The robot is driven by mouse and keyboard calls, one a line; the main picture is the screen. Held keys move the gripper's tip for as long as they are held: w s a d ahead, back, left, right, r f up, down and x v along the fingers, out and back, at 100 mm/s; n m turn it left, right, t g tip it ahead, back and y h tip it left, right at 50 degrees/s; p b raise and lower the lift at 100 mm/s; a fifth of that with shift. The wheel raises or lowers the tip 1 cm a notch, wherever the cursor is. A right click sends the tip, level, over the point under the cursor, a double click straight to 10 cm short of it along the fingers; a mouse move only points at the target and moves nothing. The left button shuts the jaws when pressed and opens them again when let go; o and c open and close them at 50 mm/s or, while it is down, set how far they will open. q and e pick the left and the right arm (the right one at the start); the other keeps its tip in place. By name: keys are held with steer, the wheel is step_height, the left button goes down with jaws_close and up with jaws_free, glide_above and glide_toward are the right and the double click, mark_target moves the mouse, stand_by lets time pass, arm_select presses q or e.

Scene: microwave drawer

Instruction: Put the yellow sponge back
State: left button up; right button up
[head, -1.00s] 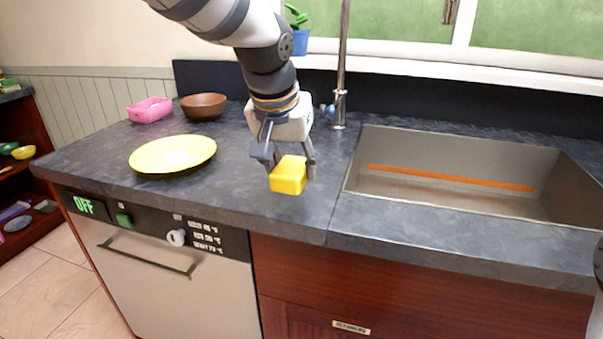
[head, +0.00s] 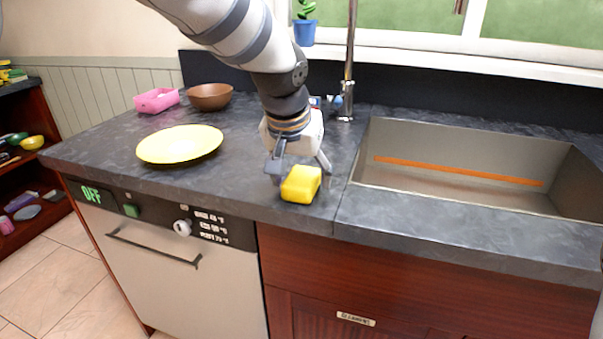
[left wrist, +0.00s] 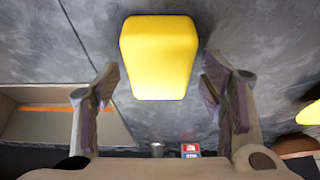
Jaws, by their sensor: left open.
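The yellow sponge (head: 301,184) is at the front edge of the dark countertop, left of the sink, just in front of my left gripper (head: 301,164). In the left wrist view the sponge (left wrist: 159,55) lies ahead of and centred between the fingers of my left gripper (left wrist: 166,92). Those fingers are spread apart, with a visible gap on each side of the sponge. In the head view the left gripper's far finger stands away from the sponge. My right gripper is not seen.
A sink (head: 450,192) with an orange strip is to the right, with a tap (head: 347,70) behind. A yellow plate (head: 180,144), brown bowl (head: 209,96) and pink tray (head: 157,100) stand at left. A dishwasher (head: 160,262) and wooden cabinet (head: 400,285) are below.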

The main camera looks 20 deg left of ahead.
arm_select(q)
steer(key=v, duration=1.2)
steer(key=shift+r, duration=0.15)
